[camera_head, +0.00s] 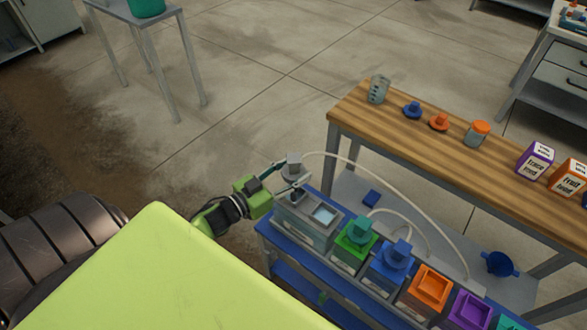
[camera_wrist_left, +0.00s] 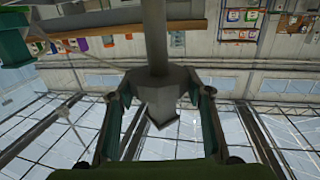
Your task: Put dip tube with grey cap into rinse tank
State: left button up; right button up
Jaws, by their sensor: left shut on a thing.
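The dip tube's grey cap (camera_head: 293,159) is held by my left gripper (camera_head: 290,181) at the left end of the skid. In the left wrist view the grey cap (camera_wrist_left: 165,94) sits between both fingers of the gripper (camera_wrist_left: 160,88), with the tube running up out of the picture. A pale hose runs from the cap to the right. The grey rinse tank (camera_head: 301,232), with a light blue square on top, stands just below the gripper. The cap is above the tank; I cannot tell whether the tube's lower end is inside it. My right gripper is not in view.
Beside the rinse tank stand a green tank (camera_head: 345,262) and a blue tank (camera_head: 384,281), both with caps on them. Orange (camera_head: 429,285) and purple (camera_head: 469,311) tanks follow. A wooden bench (camera_head: 420,147) with jars and boxes stands behind. A blue funnel (camera_head: 498,264) is at right.

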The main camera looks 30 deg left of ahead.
pick_arm(q)
notch_tip(320, 180, down, 4)
jog(key=shift+r+b, duration=0.1)
jog(key=shift+b, duration=1.15)
jog(key=shift+f+b, duration=1.7)
jog(key=shift+f, duration=0.55)
jog(key=o, duration=1.2)
jog(key=shift+s, duration=0.15)
jog(key=v, duration=1.1)
jog(key=shift+s+a, duration=0.15)
jog(key=shift+s, duration=0.2)
